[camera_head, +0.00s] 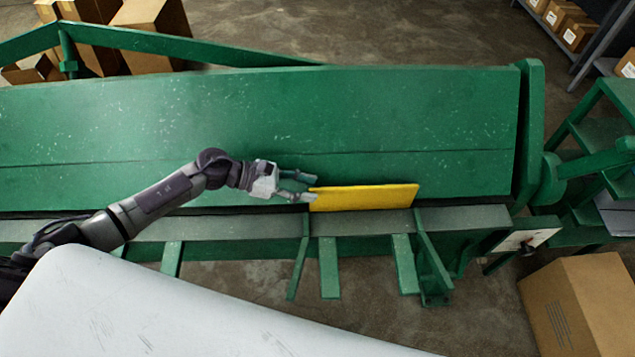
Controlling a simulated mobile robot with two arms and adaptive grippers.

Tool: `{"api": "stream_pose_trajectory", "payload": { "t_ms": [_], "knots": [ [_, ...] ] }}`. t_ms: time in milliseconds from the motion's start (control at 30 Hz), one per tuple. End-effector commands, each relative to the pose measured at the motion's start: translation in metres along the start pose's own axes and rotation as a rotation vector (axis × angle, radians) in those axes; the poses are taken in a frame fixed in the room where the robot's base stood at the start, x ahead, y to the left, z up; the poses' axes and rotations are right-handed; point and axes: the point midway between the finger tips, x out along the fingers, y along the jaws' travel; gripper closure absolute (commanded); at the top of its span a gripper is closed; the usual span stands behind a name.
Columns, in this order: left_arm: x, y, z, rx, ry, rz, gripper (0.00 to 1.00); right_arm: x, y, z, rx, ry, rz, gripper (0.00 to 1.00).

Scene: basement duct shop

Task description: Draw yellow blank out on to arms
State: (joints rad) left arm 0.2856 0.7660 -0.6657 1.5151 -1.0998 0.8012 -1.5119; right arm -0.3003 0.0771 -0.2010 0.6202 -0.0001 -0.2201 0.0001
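The yellow blank (364,197) is a flat rectangular sheet at the front of the large green machine (260,115), along the slot above the grey front ledge (460,218). Several green arms (329,268) stick out from the ledge towards me, below the blank. My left gripper (314,188) is at the blank's left end, with its two fingers apart and their tips by the blank's left edge. I cannot tell whether the tips touch it. My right gripper is not in view.
A large pale rounded surface (160,310) fills the lower left. A cardboard box (580,305) stands at the lower right. More boxes (150,30) stand behind the machine at the upper left. Bare floor (375,300) shows below the arms.

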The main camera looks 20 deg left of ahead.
Motion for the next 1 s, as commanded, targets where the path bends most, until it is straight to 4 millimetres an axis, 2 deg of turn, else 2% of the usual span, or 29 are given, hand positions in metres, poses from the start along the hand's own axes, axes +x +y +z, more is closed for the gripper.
{"api": "stream_pose_trajectory", "payload": {
  "t_ms": [100,233,600,633,867,1000],
  "knots": [
    [0.017,0.001,0.003,-0.002,-0.002,0.001,0.60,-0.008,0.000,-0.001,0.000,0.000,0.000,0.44],
    [0.028,0.001,0.001,-0.001,-0.001,0.001,0.60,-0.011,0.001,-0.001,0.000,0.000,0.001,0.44],
    [0.033,0.000,0.000,0.000,0.000,0.001,0.60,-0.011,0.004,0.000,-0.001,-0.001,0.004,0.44],
    [0.033,0.000,0.000,0.000,0.000,0.001,0.62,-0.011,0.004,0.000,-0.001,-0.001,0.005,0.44],
    [0.033,0.000,0.000,0.000,0.000,0.001,1.00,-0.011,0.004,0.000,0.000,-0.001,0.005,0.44],
    [0.032,0.000,0.000,0.000,0.000,0.001,1.00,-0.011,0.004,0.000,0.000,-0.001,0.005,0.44]
  ]
}}
